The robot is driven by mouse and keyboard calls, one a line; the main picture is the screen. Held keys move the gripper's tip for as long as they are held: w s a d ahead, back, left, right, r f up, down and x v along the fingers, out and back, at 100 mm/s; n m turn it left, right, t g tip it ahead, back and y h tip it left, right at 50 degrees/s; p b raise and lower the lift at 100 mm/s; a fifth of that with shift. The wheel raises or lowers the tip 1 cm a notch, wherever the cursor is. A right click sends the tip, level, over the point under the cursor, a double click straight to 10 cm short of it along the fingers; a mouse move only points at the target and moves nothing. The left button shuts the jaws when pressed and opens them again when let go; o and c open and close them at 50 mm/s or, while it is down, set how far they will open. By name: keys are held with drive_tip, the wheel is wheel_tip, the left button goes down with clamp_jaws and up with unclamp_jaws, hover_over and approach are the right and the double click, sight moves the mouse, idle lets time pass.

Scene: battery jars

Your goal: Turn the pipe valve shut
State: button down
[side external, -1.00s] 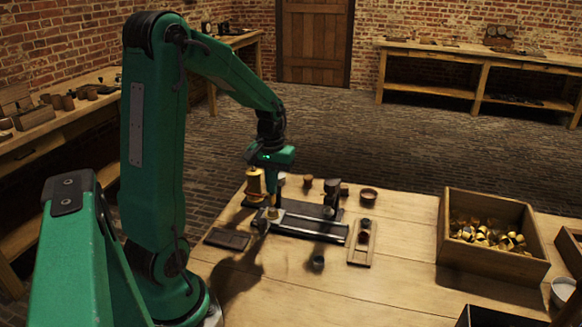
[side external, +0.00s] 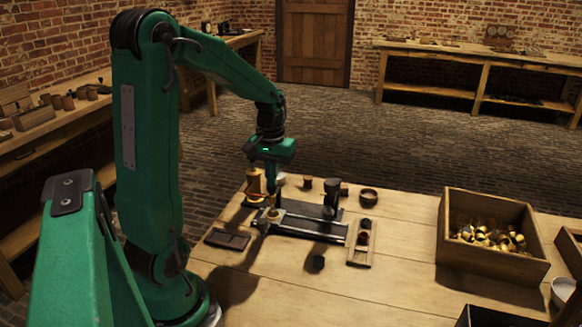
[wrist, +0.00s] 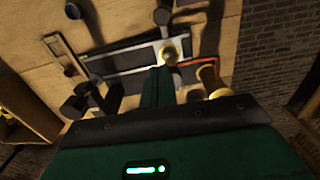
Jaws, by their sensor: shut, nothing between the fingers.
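My gripper (side external: 271,192) points down over the left end of a dark rig with a pale rail (side external: 312,227) on the table. It is shut, with nothing seen between its fingers. In the wrist view its fingers (wrist: 159,72) reach toward a round brass knob (wrist: 170,55); I cannot tell whether they touch. A brass fitting (side external: 254,184) stands just left of the gripper, and a copper-coloured bent pipe (wrist: 206,72) shows right of the fingers in the wrist view. I cannot tell which part is the valve handle or how it is turned.
A dark upright post (side external: 331,196) stands at the rig's right end. A small wooden tray (side external: 359,256) lies to its right and a dark tray (side external: 227,239) to the left. A wooden crate (side external: 445,240) of brass pieces stands further right. The table's front middle is mostly clear.

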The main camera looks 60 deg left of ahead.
drive_tip(key=shift+r, duration=1.8)
drive_tip(key=shift+s+a+r, duration=0.45)
drive_tip(key=shift+s+a, duration=0.2)
drive_tip(key=shift+a, duration=0.2)
wheel_tip(320, 180, down, 7)
drive_tip(key=shift+w+a, duration=0.1)
drive_tip(key=shift+w, duration=0.1)
idle(0.4)
